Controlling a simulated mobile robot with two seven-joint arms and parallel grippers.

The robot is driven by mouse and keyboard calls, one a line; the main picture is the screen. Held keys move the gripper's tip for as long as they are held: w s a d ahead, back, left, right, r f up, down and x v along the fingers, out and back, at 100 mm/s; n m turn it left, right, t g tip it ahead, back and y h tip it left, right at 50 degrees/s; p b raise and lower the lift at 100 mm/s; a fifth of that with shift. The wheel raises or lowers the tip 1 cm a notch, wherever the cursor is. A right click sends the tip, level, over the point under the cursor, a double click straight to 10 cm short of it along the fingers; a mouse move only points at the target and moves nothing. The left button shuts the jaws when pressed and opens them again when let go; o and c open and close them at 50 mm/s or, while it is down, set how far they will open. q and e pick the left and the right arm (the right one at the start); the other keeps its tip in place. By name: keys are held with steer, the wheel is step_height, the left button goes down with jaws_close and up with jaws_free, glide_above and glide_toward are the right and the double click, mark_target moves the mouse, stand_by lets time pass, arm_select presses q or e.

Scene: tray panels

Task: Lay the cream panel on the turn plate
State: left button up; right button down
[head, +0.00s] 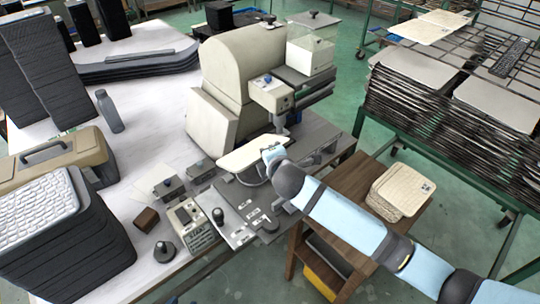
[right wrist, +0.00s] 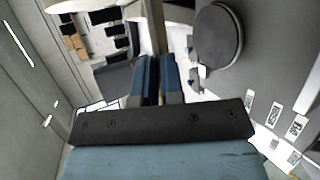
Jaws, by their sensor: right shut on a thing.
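The cream panel (head: 250,156) is held roughly level at the front of the cream machine in the head view. My right gripper (head: 273,155) is shut on its right edge. In the right wrist view the panel (right wrist: 156,28) shows nearly edge-on, as a thin strip between the blue fingers (right wrist: 156,82). A dark round disc, which looks like the turn plate (right wrist: 219,36), is to the right of the panel in that view, apart from it in the picture. In the head view the panel covers most of what lies beneath it. My left gripper is not in view.
The cream machine (head: 238,75) stands close behind the panel. A control box (head: 190,222) and a black knob (head: 218,215) are near its front left. A stack of cream panels (head: 400,188) sits on a wooden cart (head: 345,208) at right. Dark stacks (head: 75,245) fill the left.

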steer(key=shift+f+b, duration=1.75)
steer(key=shift+f, duration=1)
steer(key=shift+p, duration=0.4)
steer(key=c, duration=1.2)
jaws_free()
steer(key=shift+o, duration=0.2)
steer(key=shift+s, duration=0.15)
steer(key=v, duration=1.3)
steer(key=shift+s+b, duration=0.35)
